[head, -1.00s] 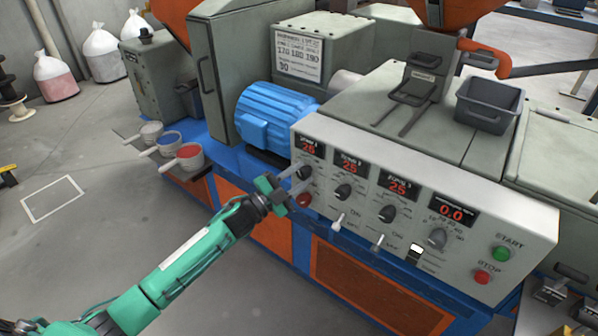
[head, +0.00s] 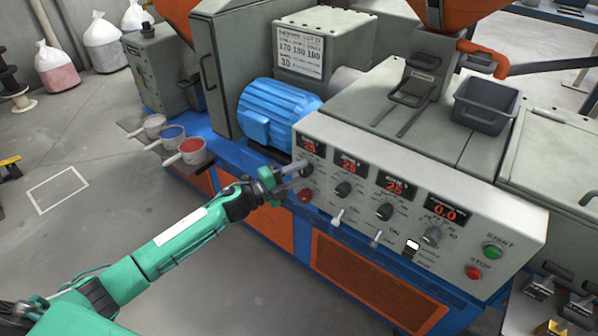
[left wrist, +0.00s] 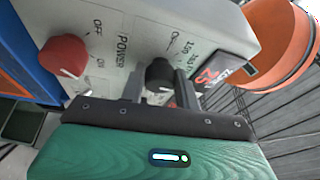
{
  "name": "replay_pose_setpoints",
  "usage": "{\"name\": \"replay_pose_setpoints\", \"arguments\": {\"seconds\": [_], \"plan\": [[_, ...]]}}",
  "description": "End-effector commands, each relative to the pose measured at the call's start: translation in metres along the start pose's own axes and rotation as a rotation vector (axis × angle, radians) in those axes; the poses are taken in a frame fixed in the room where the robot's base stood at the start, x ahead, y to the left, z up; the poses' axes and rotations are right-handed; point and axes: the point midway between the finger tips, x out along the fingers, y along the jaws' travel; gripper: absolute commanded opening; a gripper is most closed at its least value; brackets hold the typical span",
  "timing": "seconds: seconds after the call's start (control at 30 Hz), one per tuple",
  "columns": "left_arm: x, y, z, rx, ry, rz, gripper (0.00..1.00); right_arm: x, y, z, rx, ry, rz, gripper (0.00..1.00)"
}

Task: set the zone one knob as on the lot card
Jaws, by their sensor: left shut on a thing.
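The zone one knob (head: 306,169) is a small black knob under the leftmost red display (head: 309,147) on the sloped control panel. My left gripper (head: 302,169) reaches it from the left and is shut on it. In the left wrist view the black knob (left wrist: 160,74) sits between the two fingers, with a printed scale beside it. The display seems to read 25. The lot card (head: 300,50) is a white sheet on the grey cabinet behind; its big row starts with 170. The knob's pointer is not clear. My right gripper is not in view.
A red power knob (left wrist: 65,55) is close beside the zone one knob. More black knobs (head: 344,188), toggle switches (head: 338,216), a green start button (head: 492,251) and a red stop button (head: 473,272) are farther right. A blue motor (head: 272,112) stands behind the panel's left end.

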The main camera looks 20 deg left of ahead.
Motion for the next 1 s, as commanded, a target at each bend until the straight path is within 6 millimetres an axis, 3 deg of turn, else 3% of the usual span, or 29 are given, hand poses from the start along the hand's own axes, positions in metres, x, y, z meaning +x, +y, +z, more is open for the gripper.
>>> {"name": "replay_pose_setpoints", "arguments": {"seconds": [0.27, 0.3, 0.4, 0.77, 1.0], "plan": [[0.0, 0.0, 0.0, 0.0, 0.001, -0.001, 0.09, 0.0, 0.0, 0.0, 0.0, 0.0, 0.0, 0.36], [0.0, 0.0, 0.0, 0.0, 0.0, -0.001, 0.34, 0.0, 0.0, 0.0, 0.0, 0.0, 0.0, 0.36], [0.0, 0.0, 0.0, 0.0, 0.0, -0.001, 0.54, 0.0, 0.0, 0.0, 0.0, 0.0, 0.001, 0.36], [-0.004, 0.001, 0.0, -0.001, 0.0, 0.0, 0.54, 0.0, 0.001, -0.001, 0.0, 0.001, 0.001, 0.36], [-0.038, 0.003, 0.0, -0.002, -0.001, 0.003, 0.54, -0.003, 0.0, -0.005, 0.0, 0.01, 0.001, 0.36]]}}
